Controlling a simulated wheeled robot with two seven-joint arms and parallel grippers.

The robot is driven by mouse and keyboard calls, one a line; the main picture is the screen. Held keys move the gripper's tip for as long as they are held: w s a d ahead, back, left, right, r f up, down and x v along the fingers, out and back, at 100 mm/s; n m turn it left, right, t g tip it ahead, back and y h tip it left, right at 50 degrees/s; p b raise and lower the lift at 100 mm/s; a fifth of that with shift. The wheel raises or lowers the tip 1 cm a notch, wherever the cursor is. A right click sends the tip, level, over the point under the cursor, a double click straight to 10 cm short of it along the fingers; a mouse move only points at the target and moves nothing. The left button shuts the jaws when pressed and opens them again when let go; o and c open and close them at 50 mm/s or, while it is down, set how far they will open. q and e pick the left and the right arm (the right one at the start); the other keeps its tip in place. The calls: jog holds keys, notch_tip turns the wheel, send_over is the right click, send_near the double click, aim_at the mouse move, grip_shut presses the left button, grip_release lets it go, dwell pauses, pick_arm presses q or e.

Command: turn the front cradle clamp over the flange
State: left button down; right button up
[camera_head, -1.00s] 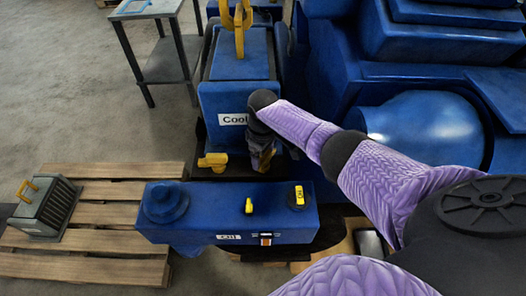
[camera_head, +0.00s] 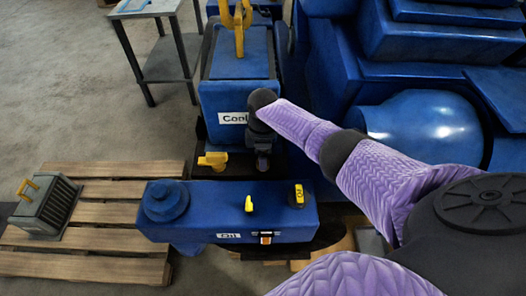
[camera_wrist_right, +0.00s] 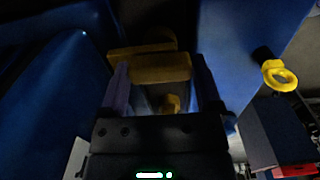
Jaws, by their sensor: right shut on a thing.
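My right gripper (camera_head: 263,162) points down in the narrow gap between the blue block marked "Cool" (camera_head: 238,95) and the blue block (camera_head: 230,212) nearer to me. In the right wrist view, its two fingers stand on either side of a yellow clamp piece (camera_wrist_right: 160,68), and the gripper is shut on it. The flange is not clearly visible; the dark gap and my wrist hide it. Another yellow clamp (camera_head: 212,160) sits to the left of the gripper, at the foot of the "Cool" block. My left gripper is out of view.
The near block carries a round blue cap (camera_head: 165,200) and small yellow fittings (camera_head: 297,196). The large blue engine (camera_head: 430,130) crowds the right. A wooden pallet (camera_head: 100,240) with a grey caged box (camera_head: 45,205) lies left. A grey table (camera_head: 145,8) stands behind.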

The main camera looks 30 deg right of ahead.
jog(key=shift+r, duration=0.1)
dwell(0.3)
jog(key=o, duration=1)
jog(key=shift+o, duration=0.2)
notch_tip(320, 180, up, 9)
jog(key=p, duration=0.2)
jog(key=shift+p, duration=0.35)
jog(key=shift+r, duration=0.45)
